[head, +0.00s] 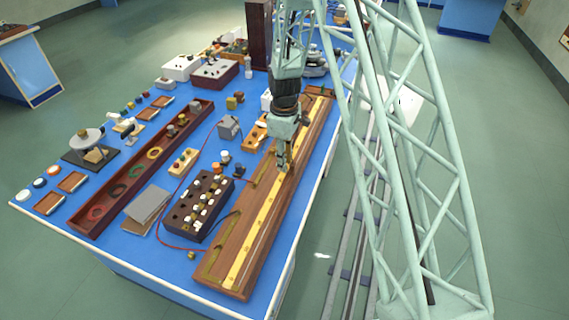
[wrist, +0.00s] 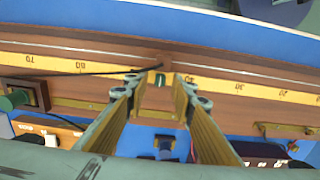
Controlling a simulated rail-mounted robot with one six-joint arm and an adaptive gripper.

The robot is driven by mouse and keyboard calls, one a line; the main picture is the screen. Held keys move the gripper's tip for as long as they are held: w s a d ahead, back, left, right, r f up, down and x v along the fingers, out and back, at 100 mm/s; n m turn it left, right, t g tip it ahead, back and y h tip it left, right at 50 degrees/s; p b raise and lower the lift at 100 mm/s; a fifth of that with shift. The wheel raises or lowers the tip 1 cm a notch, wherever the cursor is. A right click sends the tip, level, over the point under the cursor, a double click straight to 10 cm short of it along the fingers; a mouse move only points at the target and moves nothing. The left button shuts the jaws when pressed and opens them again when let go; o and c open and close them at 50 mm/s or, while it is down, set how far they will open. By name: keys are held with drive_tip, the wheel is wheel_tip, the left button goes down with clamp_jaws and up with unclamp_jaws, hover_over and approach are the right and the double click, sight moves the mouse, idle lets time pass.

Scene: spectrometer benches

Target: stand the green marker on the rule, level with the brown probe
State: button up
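The yellow rule (wrist: 225,86) runs across the wrist view along a long wooden board; it also shows in the head view (head: 262,228). The small green marker (wrist: 160,80) is at the rule between my fingertips, with clear gaps on both sides. The brown probe (wrist: 165,62), with a black lead from the left, is just beyond the marker, nearly level with it along the rule. My gripper (wrist: 161,84) is open above the board; it also shows in the head view (head: 283,165). Marker and probe cannot be made out in the head view.
A green-knobbed block (wrist: 22,98) sits at the left of the wrist view. A dark box with white-topped plugs (head: 200,205) and a grey block (head: 229,127) stand left of the board. Red and black leads lie nearby. The board's right side is clear.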

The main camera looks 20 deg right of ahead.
wheel_tip(320, 180, up, 11)
idle(0.7)
drive_tip(key=shift+r, duration=0.1)
idle(0.7)
drive_tip(key=s+r+m+t, duration=0.1)
drive_tip(key=s+r+m, duration=0.2)
drive_tip(key=s+r, duration=0.95)
drive_tip(key=s+r+m+t, duration=0.1)
drive_tip(key=s+r+m, duration=0.2)
drive_tip(key=s+r, duration=0.95)
drive_tip(key=s+r+m+t, duration=0.1)
drive_tip(key=s+r, duration=0.4)
drive_tip(key=s, duration=0.7)
drive_tip(key=s+r+m, duration=0.4)
drive_tip(key=s+r, duration=0.1)
drive_tip(key=s, duration=0.6)
drive_tip(key=shift+s+t, duration=0.35)
drive_tip(key=shift+t, duration=0.05)
